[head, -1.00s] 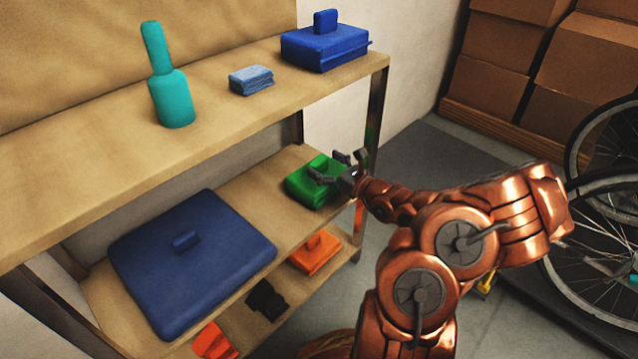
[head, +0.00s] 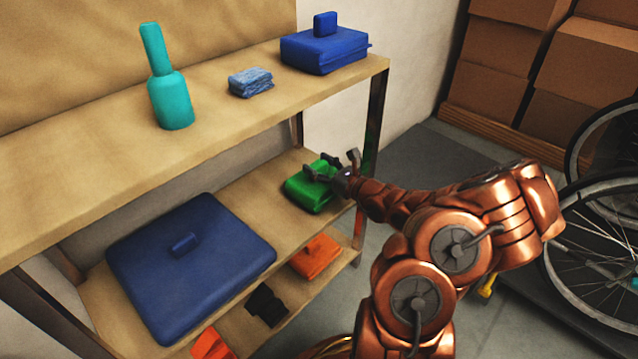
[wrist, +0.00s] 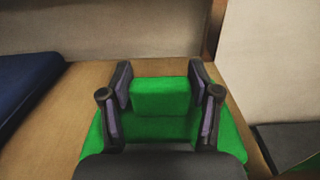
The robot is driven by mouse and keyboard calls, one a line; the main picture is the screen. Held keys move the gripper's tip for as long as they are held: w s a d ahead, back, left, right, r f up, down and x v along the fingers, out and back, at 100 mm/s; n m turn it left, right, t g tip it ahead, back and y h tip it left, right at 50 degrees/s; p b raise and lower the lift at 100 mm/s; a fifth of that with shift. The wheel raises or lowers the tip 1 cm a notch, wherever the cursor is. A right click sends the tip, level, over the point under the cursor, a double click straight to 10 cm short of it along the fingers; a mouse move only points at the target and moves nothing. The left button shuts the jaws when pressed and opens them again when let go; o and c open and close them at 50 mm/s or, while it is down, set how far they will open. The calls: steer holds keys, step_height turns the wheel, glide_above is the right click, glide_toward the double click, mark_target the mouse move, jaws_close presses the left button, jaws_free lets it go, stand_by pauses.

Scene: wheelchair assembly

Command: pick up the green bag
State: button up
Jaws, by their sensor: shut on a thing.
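The green bag (head: 308,194) sits on the middle shelf at its right end, near the shelf post. A raised green block on its top, like a handle, shows in the wrist view (wrist: 160,98). My gripper (head: 322,168) is at the top of the bag. In the wrist view my gripper (wrist: 160,92) has its dark fingers on both sides of the raised block, shut on it. The bag's body (wrist: 92,145) spreads out below the fingers and appears to rest on the shelf. Part of the bag is hidden behind the gripper.
A large blue case (head: 190,265) lies left on the same shelf. The top shelf (head: 100,125) hangs above, with a teal bottle (head: 172,98), a small blue pack (head: 250,82) and a blue box (head: 325,50). An orange item (head: 316,256) lies below. A metal post (head: 373,125) stands close right.

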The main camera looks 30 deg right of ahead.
jaws_close()
steer(key=shift+r, duration=0.1)
